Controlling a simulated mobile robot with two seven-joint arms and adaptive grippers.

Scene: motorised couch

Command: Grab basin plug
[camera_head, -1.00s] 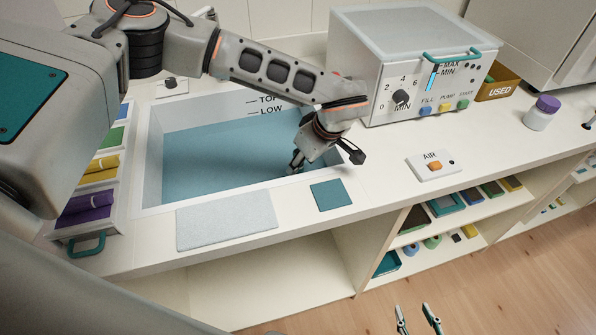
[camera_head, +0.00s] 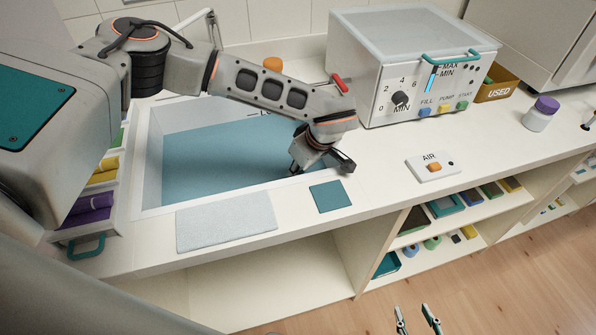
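The basin (camera_head: 153,165), with blue water or a blue inside, is set into the counter. No basin plug can be made out; part of the basin is hidden behind my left arm. My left gripper (camera_head: 296,167) points down at the basin's right end, near the front right corner. Its fingertips are mostly hidden, so whether it is open or holds anything cannot be told. My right gripper (camera_head: 418,320) shows at the bottom edge, over the floor, with its two fingers apart and nothing between them.
A control box (camera_head: 430,75) with a dial stands right of the basin. A grey mat (camera_head: 226,222) and a teal square (camera_head: 330,196) lie along the front edge. An AIR switch plate (camera_head: 433,167) sits to the right. Rolled cloths (camera_head: 88,209) lie left. An orange knob (camera_head: 272,64) shows behind my arm.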

